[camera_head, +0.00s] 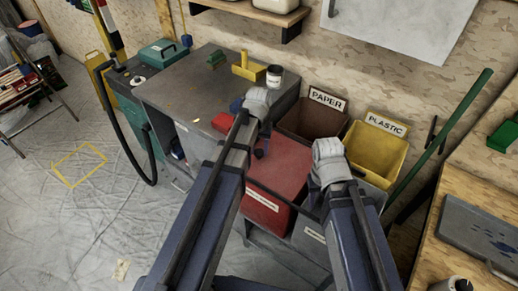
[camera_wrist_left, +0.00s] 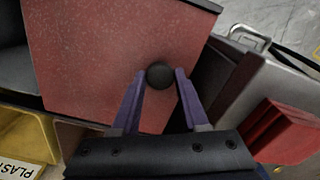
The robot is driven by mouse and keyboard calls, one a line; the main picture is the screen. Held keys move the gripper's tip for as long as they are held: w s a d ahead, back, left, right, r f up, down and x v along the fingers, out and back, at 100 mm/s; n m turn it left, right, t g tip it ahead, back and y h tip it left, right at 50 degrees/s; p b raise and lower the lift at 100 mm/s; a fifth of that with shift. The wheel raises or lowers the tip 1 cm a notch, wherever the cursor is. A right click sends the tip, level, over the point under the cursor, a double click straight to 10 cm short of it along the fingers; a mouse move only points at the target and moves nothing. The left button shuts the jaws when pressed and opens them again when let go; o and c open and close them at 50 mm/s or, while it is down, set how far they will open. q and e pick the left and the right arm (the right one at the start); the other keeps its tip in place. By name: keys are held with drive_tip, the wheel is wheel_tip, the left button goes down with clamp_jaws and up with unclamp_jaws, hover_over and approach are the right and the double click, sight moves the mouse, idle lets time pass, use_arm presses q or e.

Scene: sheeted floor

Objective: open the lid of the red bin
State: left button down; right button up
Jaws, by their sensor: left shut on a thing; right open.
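The red bin (camera_head: 262,207) stands in the row of bins right of the grey workbench, with a white label on its front. Its red lid (camera_head: 284,165) lies over its top; I cannot tell whether it is slightly raised. In the left wrist view the lid (camera_wrist_left: 100,55) fills the upper left, and its round black knob (camera_wrist_left: 160,75) sits between my left fingertips. My left gripper (camera_wrist_left: 161,80) is shut on this knob; in the head view (camera_head: 260,145) my wrist partly hides it. My right gripper (camera_head: 311,199) is open and empty near the lid's right side.
Behind stand an open brown PAPER bin (camera_head: 308,121) and an open yellow PLASTIC bin (camera_head: 376,152). A grey bin (camera_head: 312,236) is to the right of the red one. The workbench (camera_head: 190,92) carries a can (camera_head: 274,77) and a red item (camera_head: 222,122). The sheeted floor at left is mostly clear.

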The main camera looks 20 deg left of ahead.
use_arm(q)
approach(296, 178)
wheel_tip(296, 178, down, 5)
drive_tip(key=shift+s+f, duration=0.1)
idle(0.4)
drive_tip(key=shift+c, duration=2.1)
unclamp_jaws()
wheel_tip(296, 178, up, 8)
drive_tip(key=p, duration=0.8)
drive_tip(key=shift+f, duration=0.1)
